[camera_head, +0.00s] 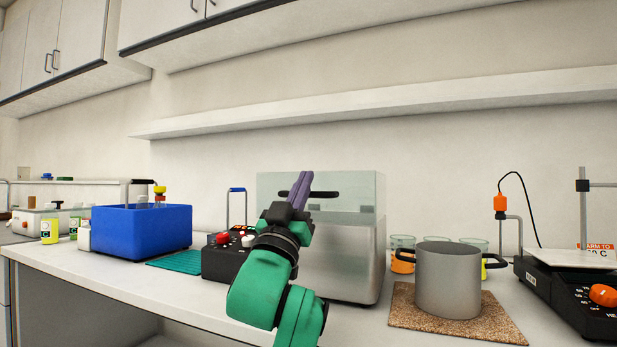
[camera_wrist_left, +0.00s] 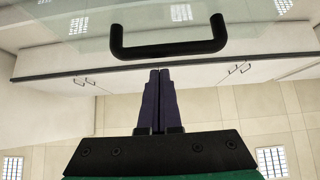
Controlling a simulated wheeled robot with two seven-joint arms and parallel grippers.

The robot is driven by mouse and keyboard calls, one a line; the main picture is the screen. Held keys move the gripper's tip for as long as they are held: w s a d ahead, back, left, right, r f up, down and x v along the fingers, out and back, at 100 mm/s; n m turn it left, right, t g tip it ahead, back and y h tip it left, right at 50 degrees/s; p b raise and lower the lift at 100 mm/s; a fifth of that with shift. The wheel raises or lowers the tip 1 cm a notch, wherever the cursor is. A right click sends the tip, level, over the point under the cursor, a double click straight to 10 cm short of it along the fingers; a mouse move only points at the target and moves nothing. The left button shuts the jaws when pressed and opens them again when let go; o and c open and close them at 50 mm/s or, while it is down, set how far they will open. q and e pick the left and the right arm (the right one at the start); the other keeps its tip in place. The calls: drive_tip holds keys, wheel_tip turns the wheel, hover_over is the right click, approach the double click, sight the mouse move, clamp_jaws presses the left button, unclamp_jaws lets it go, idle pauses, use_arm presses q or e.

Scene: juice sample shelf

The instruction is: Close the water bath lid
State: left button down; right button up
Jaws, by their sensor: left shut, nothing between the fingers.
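The water bath (camera_head: 345,262) is a grey metal box on the bench, with a control block (camera_head: 222,255) at its left. Its clear lid (camera_head: 350,185) stands raised above the box and carries a black bar handle (camera_head: 325,194). My left gripper (camera_head: 303,174) is shut and empty, with purple fingers pointing up in front of the lid and overlapping the handle. In the left wrist view the handle (camera_wrist_left: 168,50) spans just beyond the closed fingertips (camera_wrist_left: 160,72); I cannot tell whether they touch. My right gripper is out of view.
A blue tub (camera_head: 142,232) stands to the left. A grey pot (camera_head: 447,283) on a cork mat (camera_head: 405,318), beakers (camera_head: 402,248) and a hotplate (camera_head: 575,300) stand to the right. A wall shelf (camera_head: 400,103) runs above the bath.

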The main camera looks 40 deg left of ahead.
use_arm(q)
drive_tip(key=b+v, duration=0.1)
drive_tip(key=v, duration=0.8)
drive_tip(key=shift+s, duration=0.2)
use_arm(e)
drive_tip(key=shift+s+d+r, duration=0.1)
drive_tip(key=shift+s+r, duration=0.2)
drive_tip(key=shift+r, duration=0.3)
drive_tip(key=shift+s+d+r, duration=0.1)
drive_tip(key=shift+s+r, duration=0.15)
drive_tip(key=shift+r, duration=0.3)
